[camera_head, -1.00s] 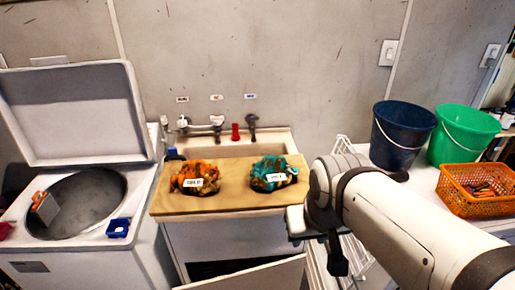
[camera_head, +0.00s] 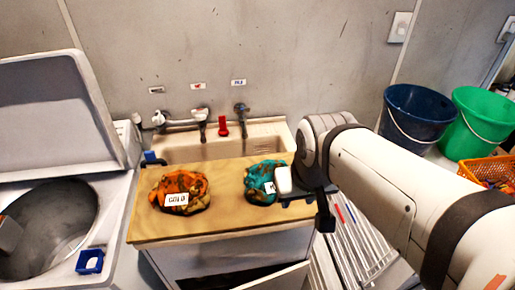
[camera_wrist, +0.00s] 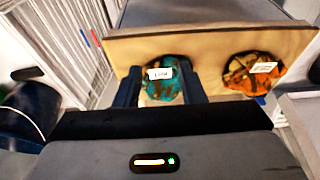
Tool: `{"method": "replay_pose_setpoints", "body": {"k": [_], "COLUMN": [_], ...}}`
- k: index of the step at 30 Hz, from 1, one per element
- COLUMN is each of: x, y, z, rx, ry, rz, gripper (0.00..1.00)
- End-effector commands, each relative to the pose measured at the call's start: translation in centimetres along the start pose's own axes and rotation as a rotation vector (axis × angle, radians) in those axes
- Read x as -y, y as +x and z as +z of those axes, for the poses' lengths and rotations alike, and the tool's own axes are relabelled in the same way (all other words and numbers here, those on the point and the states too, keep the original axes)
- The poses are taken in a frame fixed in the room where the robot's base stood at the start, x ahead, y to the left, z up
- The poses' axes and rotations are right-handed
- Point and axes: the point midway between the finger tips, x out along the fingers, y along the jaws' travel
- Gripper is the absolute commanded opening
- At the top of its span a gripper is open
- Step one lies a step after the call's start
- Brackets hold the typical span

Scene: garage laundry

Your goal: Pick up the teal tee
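The teal tee (camera_head: 260,181) is a crumpled teal and brown bundle with a white label. It lies on the right part of the wooden board (camera_head: 222,222) over the sink's front. My arm's end partly covers its right side in the head view. In the wrist view, the teal tee (camera_wrist: 163,84) shows between the two dark fingers of my gripper (camera_wrist: 160,78). The fingers are apart with nothing gripped. I cannot tell how far above or short of the tee they are.
An orange bundle (camera_head: 181,190) with a white label lies left of the tee on the board. The sink (camera_head: 225,147) with taps is behind. An open-lidded washer (camera_head: 112,225) stands left. Blue (camera_head: 415,115) and green (camera_head: 478,118) buckets and an orange basket (camera_head: 487,170) stand right.

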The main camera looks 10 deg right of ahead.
Motion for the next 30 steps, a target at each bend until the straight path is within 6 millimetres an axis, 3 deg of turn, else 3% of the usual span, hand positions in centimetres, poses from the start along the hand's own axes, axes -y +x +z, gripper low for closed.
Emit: {"method": "replay_pose_setpoints", "body": {"k": [5, 8, 20, 24, 30], "x": [0.0, 0.0, -0.6, -0.6, -0.6], "y": [0.4, 1.3, 9.3, 11.5, 13.1], "z": [-0.6, -2.2, -14.7, -17.6, -19.3], "rx": [-0.002, -0.007, -0.072, -0.089, -0.099], "ry": [0.0, 0.0, 0.007, 0.007, 0.007], "rz": [0.0, 0.0, 0.0, -0.001, -0.001], "gripper": [0.49, 0.57, 0.89, 0.89, 0.89]}}
